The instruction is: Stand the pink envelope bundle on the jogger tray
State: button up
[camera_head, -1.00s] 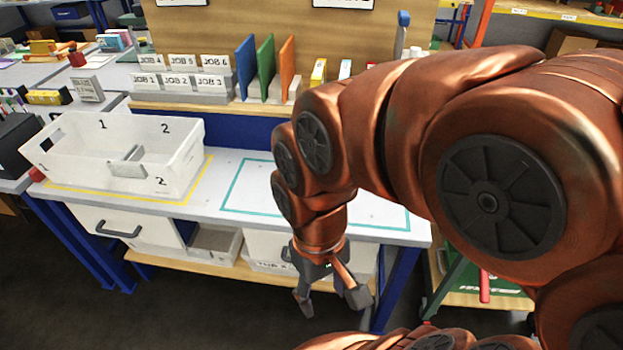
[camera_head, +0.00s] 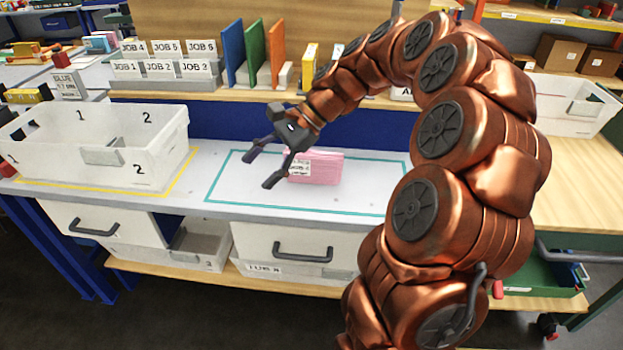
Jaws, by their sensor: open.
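The pink envelope bundle (camera_head: 322,168) is at the teal-outlined area of the white worktop, with a white label on its left part. A finger of my gripper overlaps its left edge in this view. My gripper (camera_head: 259,170) is open, fingers spread and pointing down and left, with nothing between them. It is in front of or just left of the bundle; I cannot tell the exact gap or whether they touch. No thing in view is clearly marked as the jogger tray, so I cannot tell which it is.
A white bin (camera_head: 45,158) with numbered compartments stands at left inside a yellow outline. A shelf behind carries JOB-labelled boxes (camera_head: 165,72) and upright blue, green and orange boards (camera_head: 254,53). Another white bin (camera_head: 568,104) stands at right.

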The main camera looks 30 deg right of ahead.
jog(key=w+d+f+m+t+y+b, duration=0.1)
jog(key=w+d+f+m+t+b, duration=0.15)
jog(key=d, duration=0.35)
jog(key=w+d+f+m+t+b, duration=0.1)
jog(key=w+d+f+m, duration=0.15)
jog(key=d, duration=0.35)
jog(key=m+t+b, duration=0.2)
jog(key=m+t, duration=0.1)
jog(key=m, duration=0.3)
send_near(314, 155)
jog(key=x, duration=0.3)
jog(key=shift+s+a+r, duration=0.1)
jog(key=shift+a+r, duration=0.1)
jog(key=shift+r, duration=0.05)
jog(key=shift+f+t, duration=0.1)
jog(key=shift+t, duration=0.15)
jog(key=shift+f+x, duration=0.15)
jog(key=shift+x, duration=1.7)
jog(key=shift+f+x, duration=0.1)
jog(key=shift+x, duration=1.8)
jog(key=shift+d, duration=0.2)
jog(key=shift+c, duration=0.4)
grip_shut()
